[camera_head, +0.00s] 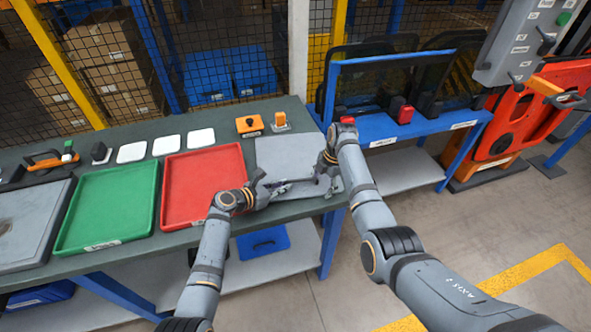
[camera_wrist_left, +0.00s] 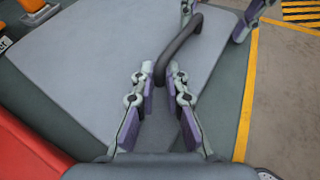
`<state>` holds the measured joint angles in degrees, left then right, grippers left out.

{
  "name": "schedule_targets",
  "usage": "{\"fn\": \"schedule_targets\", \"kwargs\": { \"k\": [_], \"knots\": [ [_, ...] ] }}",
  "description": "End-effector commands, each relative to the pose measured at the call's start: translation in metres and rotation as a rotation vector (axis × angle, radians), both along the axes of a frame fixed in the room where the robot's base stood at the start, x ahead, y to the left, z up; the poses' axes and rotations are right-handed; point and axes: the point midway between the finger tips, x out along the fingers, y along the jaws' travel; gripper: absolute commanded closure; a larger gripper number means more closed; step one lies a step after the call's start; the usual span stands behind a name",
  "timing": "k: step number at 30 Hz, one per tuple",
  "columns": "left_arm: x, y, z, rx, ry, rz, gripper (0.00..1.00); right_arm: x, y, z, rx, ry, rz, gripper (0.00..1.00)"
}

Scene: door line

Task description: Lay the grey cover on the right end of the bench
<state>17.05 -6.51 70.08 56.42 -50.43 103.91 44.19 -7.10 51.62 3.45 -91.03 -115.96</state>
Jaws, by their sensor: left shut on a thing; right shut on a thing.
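The grey cover (camera_head: 285,155) is a flat, light grey panel at the right end of the dark green bench (camera_head: 180,245), right of the red tray. It fills much of the left wrist view (camera_wrist_left: 110,65), with a dark bar handle (camera_wrist_left: 187,43) near its edge. My left gripper (camera_head: 262,190) is shut on the handle at the cover's near side; its fingers (camera_wrist_left: 162,85) close round one end of it. My right gripper (camera_head: 325,178) is shut on the cover's near right side, its contact partly hidden. I cannot tell whether the cover touches the bench.
A red tray (camera_head: 205,187), a green tray (camera_head: 107,208) and another grey panel (camera_head: 28,228) lie along the bench to the left. Orange blocks (camera_head: 249,125) stand behind the cover.

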Motion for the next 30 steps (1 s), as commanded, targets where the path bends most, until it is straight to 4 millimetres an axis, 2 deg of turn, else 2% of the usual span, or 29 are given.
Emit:
{"fn": "schedule_targets", "kwargs": {
  "k": [1,2,6,16,20,26,30],
  "knots": [
    [0.005,-0.001,0.0,-0.012,-0.015,0.006,1.0,-0.006,0.003,-0.016,0.003,0.019,0.011,0.84],
    [0.005,-0.001,0.005,-0.012,-0.015,0.006,0.83,-0.006,0.003,-0.01,0.002,0.019,0.01,0.3],
    [0.004,-0.001,0.004,-0.008,-0.011,0.005,0.65,-0.005,0.002,-0.007,0.002,0.016,0.008,0.11],
    [0.002,0.0,0.001,-0.003,-0.005,0.002,0.65,-0.002,0.001,-0.004,0.0,0.007,0.003,0.11],
    [0.001,0.0,0.007,-0.002,-0.004,0.001,0.65,-0.001,0.0,0.003,0.0,0.005,0.002,0.11],
    [0.001,0.0,0.037,-0.001,-0.003,0.001,0.65,-0.001,0.0,0.034,0.0,0.003,0.002,0.11],
    [0.001,0.0,0.069,-0.002,-0.003,0.0,0.65,-0.001,0.0,0.066,0.0,0.003,0.002,0.11]
  ]
}}
